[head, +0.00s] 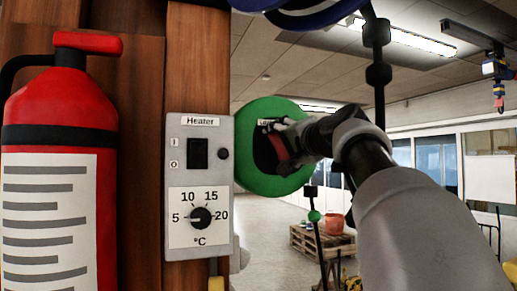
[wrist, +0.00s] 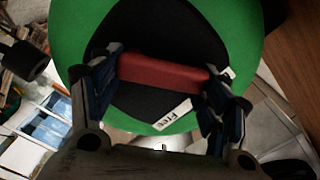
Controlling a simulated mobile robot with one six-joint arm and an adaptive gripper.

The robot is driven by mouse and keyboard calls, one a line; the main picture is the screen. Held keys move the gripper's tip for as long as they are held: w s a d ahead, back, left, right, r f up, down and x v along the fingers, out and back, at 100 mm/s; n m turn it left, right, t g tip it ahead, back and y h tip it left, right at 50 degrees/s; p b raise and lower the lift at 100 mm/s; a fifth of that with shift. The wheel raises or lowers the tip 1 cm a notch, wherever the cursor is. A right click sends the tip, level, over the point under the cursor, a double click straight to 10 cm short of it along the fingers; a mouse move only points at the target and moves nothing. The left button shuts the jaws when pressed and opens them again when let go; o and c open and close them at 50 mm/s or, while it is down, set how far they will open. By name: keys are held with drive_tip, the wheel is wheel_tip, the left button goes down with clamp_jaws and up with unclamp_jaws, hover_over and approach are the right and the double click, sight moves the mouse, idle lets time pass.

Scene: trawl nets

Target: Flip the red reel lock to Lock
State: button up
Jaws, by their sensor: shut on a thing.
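The red reel lock (wrist: 163,74) is a short red bar on the black centre of the green reel (wrist: 240,25). My gripper (wrist: 160,84) is shut on it, with one finger at each end of the bar. A white label reading "Free" (wrist: 174,116) lies just below the bar in the wrist view; a second label (wrist: 227,74) is partly hidden by the right finger. In the head view the green reel (head: 250,178) hangs beside the heater panel, and the red lock (head: 277,146) shows partly behind my gripper (head: 288,139).
The grey heater panel (head: 200,255) with its switch and dial is close left of the reel. A red fire extinguisher (head: 60,115) stands further left. A dark line with black floats (head: 378,75) hangs behind my arm. A pallet (head: 315,243) stands on the floor beyond.

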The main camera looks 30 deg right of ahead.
drive_tip(key=shift+f, duration=0.15)
drive_tip(key=o, duration=1.5)
drive_tip(key=shift+o, duration=0.2)
drive_tip(key=shift+s, duration=0.1)
drive_tip(key=v, duration=0.7)
drive_tip(key=shift+s, duration=0.2)
drive_tip(key=shift+a, duration=0.1)
